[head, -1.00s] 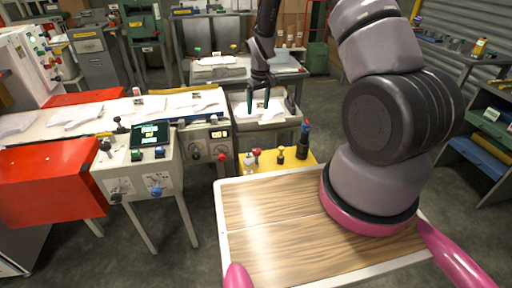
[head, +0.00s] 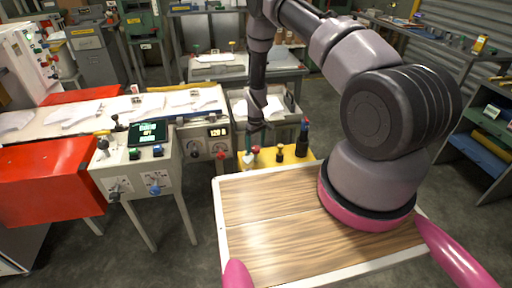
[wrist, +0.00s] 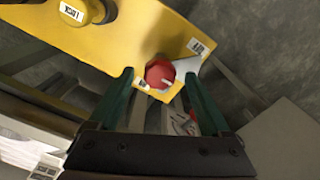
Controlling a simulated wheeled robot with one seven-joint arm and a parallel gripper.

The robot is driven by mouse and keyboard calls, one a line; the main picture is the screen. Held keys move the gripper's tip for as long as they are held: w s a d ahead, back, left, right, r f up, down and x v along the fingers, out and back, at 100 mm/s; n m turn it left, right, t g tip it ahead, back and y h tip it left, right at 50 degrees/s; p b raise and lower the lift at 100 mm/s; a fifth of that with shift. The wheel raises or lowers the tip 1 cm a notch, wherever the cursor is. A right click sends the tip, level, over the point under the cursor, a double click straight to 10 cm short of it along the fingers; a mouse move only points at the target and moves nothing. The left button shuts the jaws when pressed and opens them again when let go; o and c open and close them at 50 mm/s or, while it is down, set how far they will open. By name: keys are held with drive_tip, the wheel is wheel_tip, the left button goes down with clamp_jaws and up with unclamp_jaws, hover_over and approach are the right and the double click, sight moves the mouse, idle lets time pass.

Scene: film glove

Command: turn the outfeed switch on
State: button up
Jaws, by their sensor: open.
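My gripper (head: 258,143) points down over the left end of the yellow panel (head: 296,157). In the wrist view its two green fingers are open, with a red knob (wrist: 160,73) showing between the tips at the panel's corner. I cannot tell whether the fingers touch it. Labels are too small or turned to read surely, so I cannot tell which control is the outfeed switch. In the head view the gripper partly hides the panel's left controls.
A black-capped post (head: 303,138) and a small dark knob (head: 280,154) stand on the panel's right. A grey control box (head: 205,142) is just left, and a white-cased console (head: 140,172) beyond it. A grey tray (head: 285,104) lies behind. My wooden deck (head: 262,205) is in front.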

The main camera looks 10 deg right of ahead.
drive_tip(key=shift+f, duration=0.6)
clamp_jaws()
